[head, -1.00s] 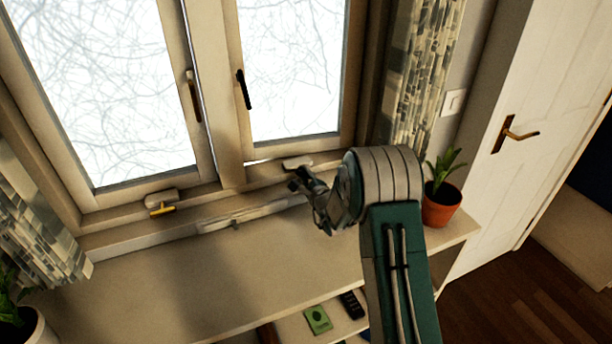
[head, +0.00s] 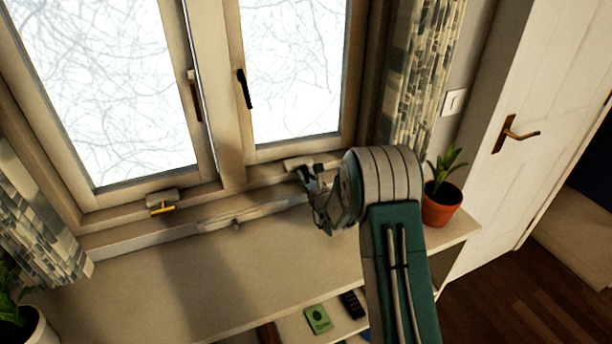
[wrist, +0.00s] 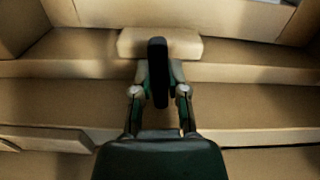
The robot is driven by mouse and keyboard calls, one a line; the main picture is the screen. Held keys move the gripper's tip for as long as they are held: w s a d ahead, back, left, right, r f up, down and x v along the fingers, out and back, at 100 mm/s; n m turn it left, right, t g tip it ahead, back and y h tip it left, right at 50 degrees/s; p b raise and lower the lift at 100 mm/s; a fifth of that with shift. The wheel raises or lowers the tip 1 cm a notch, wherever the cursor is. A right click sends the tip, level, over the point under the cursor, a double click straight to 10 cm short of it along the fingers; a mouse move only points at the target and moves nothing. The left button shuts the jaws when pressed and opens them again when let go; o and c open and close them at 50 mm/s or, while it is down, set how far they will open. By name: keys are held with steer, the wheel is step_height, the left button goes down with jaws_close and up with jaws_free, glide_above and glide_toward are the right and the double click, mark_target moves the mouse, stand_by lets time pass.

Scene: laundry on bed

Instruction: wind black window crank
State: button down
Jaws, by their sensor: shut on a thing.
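The black window crank (wrist: 157,72) stands upright in the middle of the wrist view, in front of its pale housing (wrist: 185,42) on the window frame. My gripper (wrist: 158,82) is shut on the crank, with one finger on each side of it. In the head view my gripper (head: 313,187) is at the sill below the right window, just under the pale housing (head: 297,163). The crank is small and partly hidden by the fingers there. The right window sash (head: 300,143) sits against its frame, with no bright gap visible below it.
A yellow crank (head: 161,209) sits below the left window. A dark handle (head: 244,88) is on the right sash. A potted plant (head: 441,205) stands right of my arm. The shelf top (head: 220,270) is clear; a green item (head: 318,319) lies below it.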

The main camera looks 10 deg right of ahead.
steer(key=m, duration=0.4)
steer(key=shift+a+f+m, duration=0.1)
steer(key=shift+m, duration=0.2)
steer(key=m, duration=1.4)
steer(key=shift+m, duration=0.3)
steer(key=c, duration=0.6)
jaws_free()
steer(key=shift+f, duration=0.1)
steer(key=shift+c, duration=0.2)
steer(key=shift+r, duration=0.2)
